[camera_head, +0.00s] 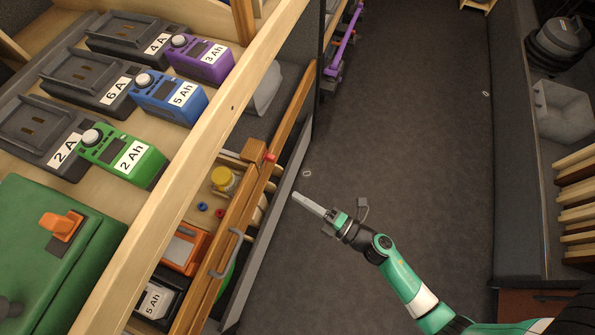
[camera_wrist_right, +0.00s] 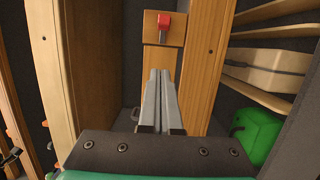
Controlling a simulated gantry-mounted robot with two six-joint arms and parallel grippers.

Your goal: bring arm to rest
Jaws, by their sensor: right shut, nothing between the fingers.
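My right gripper (camera_head: 297,197) is shut and empty in the head view. It hangs over the floor, just right of the grey edge of the open drawer unit below the bench. In the right wrist view its two long grey fingers (camera_wrist_right: 160,85) lie together and point at a wooden post with a red piece (camera_wrist_right: 164,22) on a wooden block. The same red piece (camera_head: 269,157) shows in the head view, up and left of the fingertips. I cannot tell whether the fingertips touch anything. My left gripper is not in view.
The bench at left holds chargers and green (camera_head: 124,156), blue (camera_head: 170,97) and purple (camera_head: 201,59) battery packs. A drawer handle (camera_head: 231,254) and a yellow-lidded jar (camera_head: 222,180) sit near the gripper. The dark floor (camera_head: 420,130) is mostly open. Stacked wood (camera_head: 578,200) stands at right.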

